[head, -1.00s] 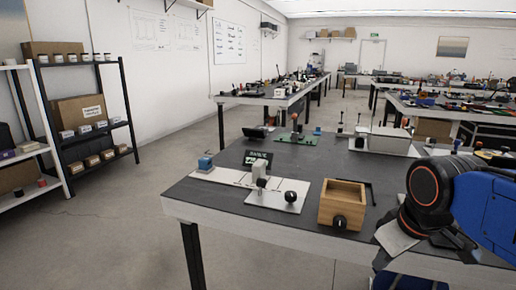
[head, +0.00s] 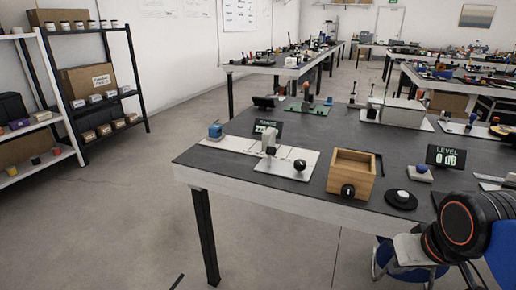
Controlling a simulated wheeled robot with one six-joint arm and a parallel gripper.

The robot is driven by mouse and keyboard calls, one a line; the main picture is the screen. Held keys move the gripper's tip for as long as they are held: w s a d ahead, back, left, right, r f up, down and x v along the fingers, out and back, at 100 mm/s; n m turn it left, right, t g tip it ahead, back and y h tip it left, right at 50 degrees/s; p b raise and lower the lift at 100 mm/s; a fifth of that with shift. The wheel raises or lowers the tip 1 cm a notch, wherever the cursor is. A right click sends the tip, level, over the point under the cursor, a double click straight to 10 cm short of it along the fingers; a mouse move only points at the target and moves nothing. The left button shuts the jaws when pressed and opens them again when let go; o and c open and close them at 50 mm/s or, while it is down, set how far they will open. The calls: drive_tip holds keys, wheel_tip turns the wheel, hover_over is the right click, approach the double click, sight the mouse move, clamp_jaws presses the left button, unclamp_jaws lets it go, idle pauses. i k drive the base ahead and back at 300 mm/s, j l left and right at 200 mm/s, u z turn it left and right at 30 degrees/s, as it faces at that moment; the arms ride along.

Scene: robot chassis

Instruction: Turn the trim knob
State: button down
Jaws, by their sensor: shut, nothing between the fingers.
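No knob carries a readable "trim" label. A black round knob with a white cap (head: 401,197) lies on the dark table right of the wooden box, near a small display reading "LEVEL 0 dB" (head: 445,157). Another black knob (head: 348,191) is on the front face of the open wooden box (head: 352,171). A black ball knob (head: 299,165) stands on a light plate left of the box. Which one is the trim knob I cannot tell. My arm shows at the lower right, apart from all of these; my gripper is not visible.
The dark table (head: 244,178) has its front edge below the box. A grey pad with a blue button (head: 421,172) is beside the level display. Shelves (head: 92,85) stand far left; floor between is clear.

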sight(300, 166)
drive_tip(key=i+j, duration=0.1)
drive_tip(key=j, duration=0.45)
drive_tip(key=i+j+z, duration=0.1)
drive_tip(key=j, duration=0.45)
drive_tip(key=j+z, duration=0.1)
drive_tip(key=j, duration=0.4)
